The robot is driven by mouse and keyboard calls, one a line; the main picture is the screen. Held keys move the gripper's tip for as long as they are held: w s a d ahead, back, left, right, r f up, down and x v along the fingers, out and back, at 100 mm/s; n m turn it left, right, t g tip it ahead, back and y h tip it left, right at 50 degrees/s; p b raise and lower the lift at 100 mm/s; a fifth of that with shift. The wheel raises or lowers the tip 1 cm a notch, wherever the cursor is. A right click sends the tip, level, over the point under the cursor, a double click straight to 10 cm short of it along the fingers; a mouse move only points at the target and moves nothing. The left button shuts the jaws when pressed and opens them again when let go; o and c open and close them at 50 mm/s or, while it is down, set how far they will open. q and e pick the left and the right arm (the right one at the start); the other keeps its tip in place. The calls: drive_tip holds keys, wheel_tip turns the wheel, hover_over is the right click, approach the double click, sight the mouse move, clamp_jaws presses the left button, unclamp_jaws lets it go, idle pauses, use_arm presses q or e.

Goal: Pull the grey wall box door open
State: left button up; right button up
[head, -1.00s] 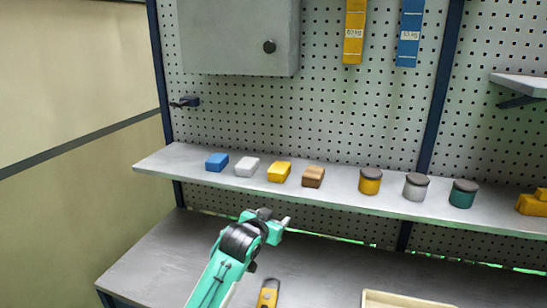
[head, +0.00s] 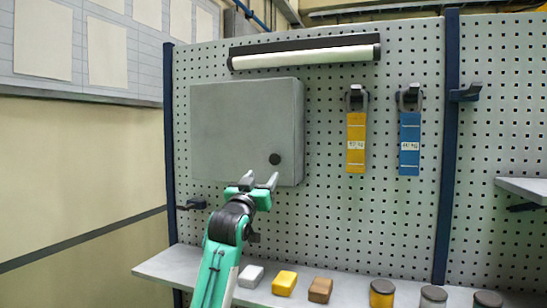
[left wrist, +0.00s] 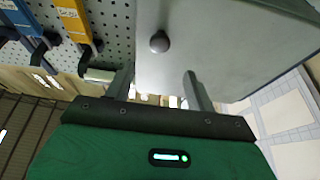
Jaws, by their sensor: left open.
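The grey wall box (head: 240,130) hangs on the pegboard in the head view, with its door shut. A round dark knob (head: 275,159) sits near the door's lower right corner. My left gripper (head: 261,180) is open and empty, just below the knob and in front of the box's lower edge. In the left wrist view the box door (left wrist: 225,45) fills the upper middle, and the knob (left wrist: 160,42) shows beyond the open fingers (left wrist: 160,85), apart from them. My right gripper is not in view.
A yellow tag (head: 356,142) and a blue tag (head: 409,144) hang on hooks right of the box. A lamp bar (head: 305,57) is above it. A dark peg (head: 193,203) sticks out below left. The shelf (head: 180,265) below holds blocks and several lidded jars.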

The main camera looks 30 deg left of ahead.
sight(274, 159)
use_arm(q)
drive_tip(key=p+x, duration=0.5)
drive_tip(key=x, duration=0.4)
drive_tip(key=shift+w+d, duration=0.1)
drive_tip(key=shift+w, duration=0.05)
drive_tip(key=shift+w+r, duration=0.1)
drive_tip(key=shift+w, duration=0.55)
clamp_jaws()
drive_tip(key=shift+s+a, duration=0.2)
